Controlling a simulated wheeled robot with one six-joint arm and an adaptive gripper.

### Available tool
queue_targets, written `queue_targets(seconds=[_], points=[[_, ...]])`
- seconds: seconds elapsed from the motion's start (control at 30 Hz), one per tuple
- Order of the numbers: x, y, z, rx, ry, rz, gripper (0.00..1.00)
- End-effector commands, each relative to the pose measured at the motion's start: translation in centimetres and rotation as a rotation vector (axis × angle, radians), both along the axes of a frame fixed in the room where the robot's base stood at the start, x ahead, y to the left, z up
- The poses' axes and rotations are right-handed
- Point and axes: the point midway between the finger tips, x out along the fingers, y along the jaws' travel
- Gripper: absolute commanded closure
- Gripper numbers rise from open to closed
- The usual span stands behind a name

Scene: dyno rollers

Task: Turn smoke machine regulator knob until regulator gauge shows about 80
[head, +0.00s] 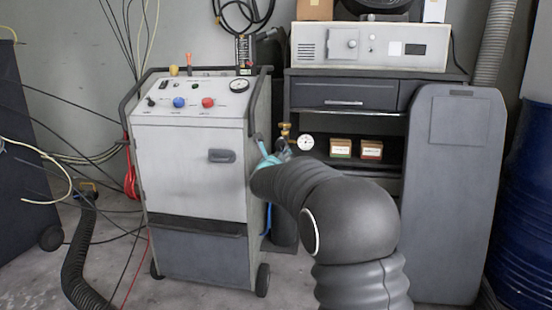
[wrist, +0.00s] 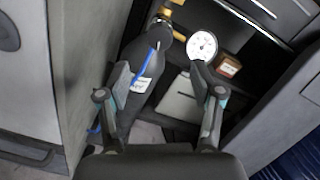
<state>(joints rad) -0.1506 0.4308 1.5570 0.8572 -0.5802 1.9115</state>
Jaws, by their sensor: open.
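The regulator gauge (head: 305,142) is a round white dial to the right of brass fittings (head: 285,127). In the wrist view the gauge (wrist: 202,45) is near the top centre, tilted; its reading is too small to tell. The brass regulator parts (wrist: 166,14) sit on top of a dark gas bottle (wrist: 140,92); I cannot tell which part is the knob. The smoke machine (head: 190,165) is a grey wheeled cabinet left of the bottle. My gripper (wrist: 160,72) is open and empty, fingers apart before the bottle, short of the regulator. In the head view my gripper (head: 270,155) is partly hidden by my arm.
A dark shelf unit (head: 345,95) stands behind, with small boxes (head: 371,150) on its shelf. A grey panel (head: 455,200) and a blue barrel (head: 532,200) stand right. Cables hang at left.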

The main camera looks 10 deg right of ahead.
Motion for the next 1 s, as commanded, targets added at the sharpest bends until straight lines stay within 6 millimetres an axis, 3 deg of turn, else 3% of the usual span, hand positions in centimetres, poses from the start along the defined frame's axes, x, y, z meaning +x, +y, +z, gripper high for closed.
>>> queue_targets(seconds=[0.23, 0.6, 0.77, 0.87, 1.0], points=[[-2.1, 0.7, 0.0, 0.000, 0.000, 0.001, 0.34], [-2.3, 0.7, 0.0, -0.002, 0.001, 0.001, 0.34], [-2.2, 1.0, -0.4, -0.092, 0.042, 0.017, 0.34], [-2.0, 2.4, -1.7, -0.244, 0.134, 0.093, 0.34], [-3.0, 5.5, -7.4, -0.567, 0.338, 0.300, 0.34]])
